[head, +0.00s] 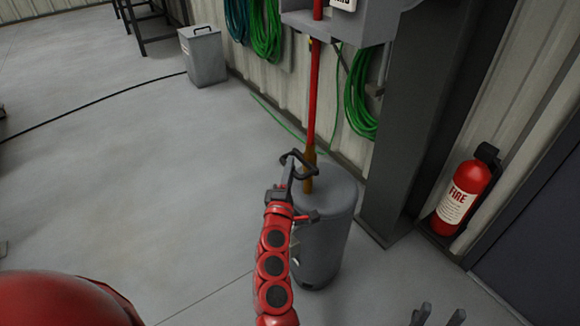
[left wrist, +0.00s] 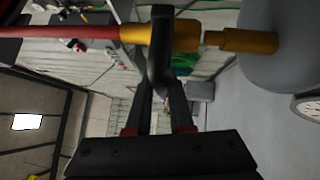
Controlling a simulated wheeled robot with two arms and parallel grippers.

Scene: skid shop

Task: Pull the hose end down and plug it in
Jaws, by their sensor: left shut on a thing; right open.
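The red hose (head: 313,85) hangs straight down from a grey wall box. Its end is a brass fitting (left wrist: 188,36) with a black handle (left wrist: 160,50). My left gripper (head: 290,172) is shut on that handle, and its two fingers (left wrist: 160,105) show in the left wrist view. A brass port (left wrist: 250,41) stands on the grey tank (head: 325,235). The fitting is nearly in line with the port, close above it. I cannot tell whether they touch. My right gripper (head: 437,315) is open and empty at the bottom edge, its fingertips just showing.
A grey post (head: 400,150) and a red fire extinguisher (head: 463,198) stand right of the tank. Green hose coils (head: 360,95) hang on the wall behind. A grey bin (head: 204,58) stands at the back left. The floor left of the tank is clear except for a black cable (head: 90,105).

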